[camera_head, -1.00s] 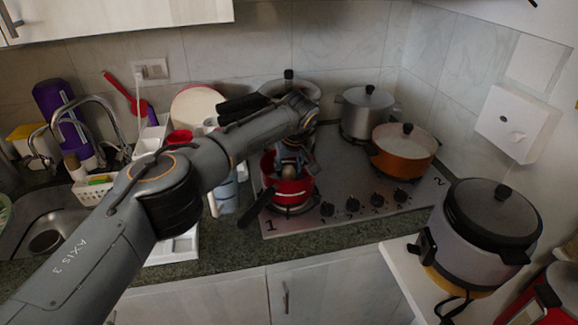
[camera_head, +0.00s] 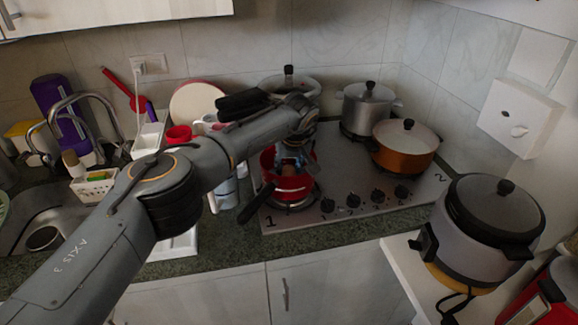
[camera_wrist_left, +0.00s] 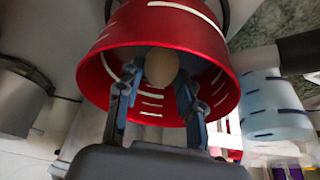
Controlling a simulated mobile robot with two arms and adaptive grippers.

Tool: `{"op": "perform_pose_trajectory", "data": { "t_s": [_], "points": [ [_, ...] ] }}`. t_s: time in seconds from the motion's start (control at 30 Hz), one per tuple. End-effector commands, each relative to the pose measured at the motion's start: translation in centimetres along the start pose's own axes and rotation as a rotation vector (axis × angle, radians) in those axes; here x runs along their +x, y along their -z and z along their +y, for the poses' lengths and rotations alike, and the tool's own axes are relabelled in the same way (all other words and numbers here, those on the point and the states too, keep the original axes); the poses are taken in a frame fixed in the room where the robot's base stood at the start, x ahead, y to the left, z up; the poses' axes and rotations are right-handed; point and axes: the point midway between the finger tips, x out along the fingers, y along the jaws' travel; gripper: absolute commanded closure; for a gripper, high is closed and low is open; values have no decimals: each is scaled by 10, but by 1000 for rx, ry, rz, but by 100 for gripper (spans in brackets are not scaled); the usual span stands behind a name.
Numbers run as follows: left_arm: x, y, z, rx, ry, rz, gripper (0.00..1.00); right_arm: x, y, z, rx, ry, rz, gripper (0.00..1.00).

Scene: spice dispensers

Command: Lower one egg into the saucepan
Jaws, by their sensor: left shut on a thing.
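The red saucepan (camera_head: 293,189) sits on the front left burner of the hob, with its black handle (camera_head: 256,206) toward the front left. My left gripper (camera_head: 291,160) points down into it. In the left wrist view the saucepan (camera_wrist_left: 95,75) shows white lines on its inner wall. There my left gripper (camera_wrist_left: 160,75) is shut on a pale egg (camera_wrist_left: 161,66), with its fingers inside the rim. I cannot tell whether the egg touches the bottom. The egg is hidden in the head view. My right gripper is not in view.
An orange pot (camera_head: 405,152) and a steel pot (camera_head: 366,108) stand right of the saucepan, and another lidded pan (camera_head: 290,82) stands behind it. A rice cooker (camera_head: 475,240) is at the front right. White containers and a sink are to the left.

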Motion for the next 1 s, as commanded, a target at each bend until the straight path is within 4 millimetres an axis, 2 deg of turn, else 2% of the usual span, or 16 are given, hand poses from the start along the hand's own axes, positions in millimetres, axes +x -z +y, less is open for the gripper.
{"op": "perform_pose_trajectory", "data": {
  "t_s": [0.37,0.4,0.5,0.53,0.83,1.0],
  "points": [
    [2,-1,0,0,0,0,94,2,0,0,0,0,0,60],
    [2,-1,0,0,0,0,59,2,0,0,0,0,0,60],
    [2,-1,0,0,0,0,39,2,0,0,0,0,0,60],
    [2,-1,0,0,0,0,36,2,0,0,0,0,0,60],
    [2,-1,0,0,0,0,36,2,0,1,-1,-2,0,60],
    [-11,0,0,0,-2,2,36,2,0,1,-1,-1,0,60]
  ]
}}
